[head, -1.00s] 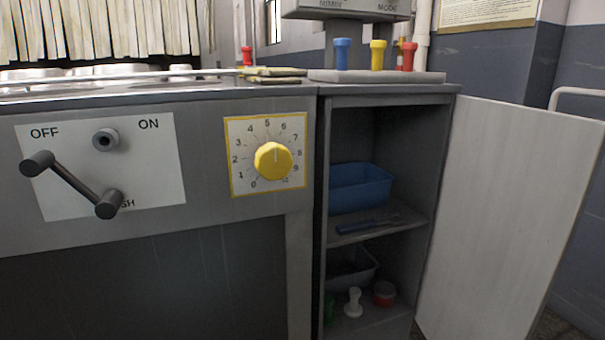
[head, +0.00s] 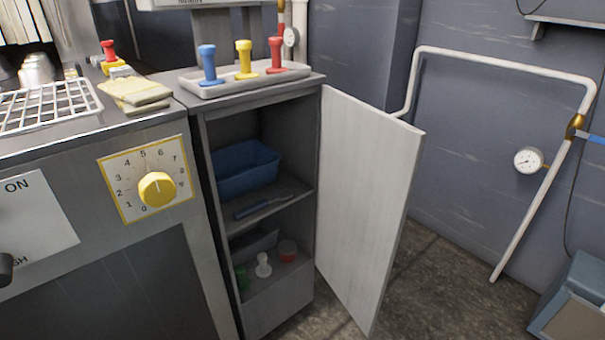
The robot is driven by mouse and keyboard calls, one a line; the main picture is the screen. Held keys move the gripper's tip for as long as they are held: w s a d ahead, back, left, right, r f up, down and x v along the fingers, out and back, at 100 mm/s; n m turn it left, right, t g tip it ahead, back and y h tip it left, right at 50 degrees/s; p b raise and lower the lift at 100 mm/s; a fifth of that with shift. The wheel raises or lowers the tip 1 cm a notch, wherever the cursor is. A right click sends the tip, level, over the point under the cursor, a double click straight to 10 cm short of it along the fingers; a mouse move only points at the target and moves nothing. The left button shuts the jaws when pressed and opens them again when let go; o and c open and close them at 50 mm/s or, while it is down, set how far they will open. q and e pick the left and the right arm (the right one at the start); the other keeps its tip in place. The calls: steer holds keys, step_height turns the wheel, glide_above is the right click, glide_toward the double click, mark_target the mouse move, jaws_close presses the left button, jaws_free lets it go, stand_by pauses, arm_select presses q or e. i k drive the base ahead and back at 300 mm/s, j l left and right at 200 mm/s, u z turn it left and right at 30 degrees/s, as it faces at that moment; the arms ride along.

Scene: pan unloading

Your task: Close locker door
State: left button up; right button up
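The locker (head: 278,309) is a grey cabinet right of the machine, with its front open. Its pale grey door (head: 365,200) is hinged on the right side and stands swung wide open. Inside, a blue bin (head: 246,172) and a blue-handled tool (head: 258,206) sit on the upper shelf. A white stamp-like piece (head: 263,266), a red-and-white round container (head: 288,250) and a green item (head: 241,279) are in the lower part. Neither of my grippers shows in the head view.
A tray (head: 297,70) with blue, yellow and red pegs stands on the locker top. The machine with a yellow dial (head: 157,189) is at left. A white pipe (head: 500,62) with a gauge runs along the wall. A blue-grey box (head: 572,300) stands lower right. Floor (head: 440,290) beside the door is clear.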

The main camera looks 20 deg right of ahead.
mark_target(369, 158)
steer(key=i+l+u, duration=0.15)
steer(key=l+u, duration=0.15)
steer(key=l, duration=0.95)
steer(key=l+u, duration=0.35)
steer(key=l, duration=0.95)
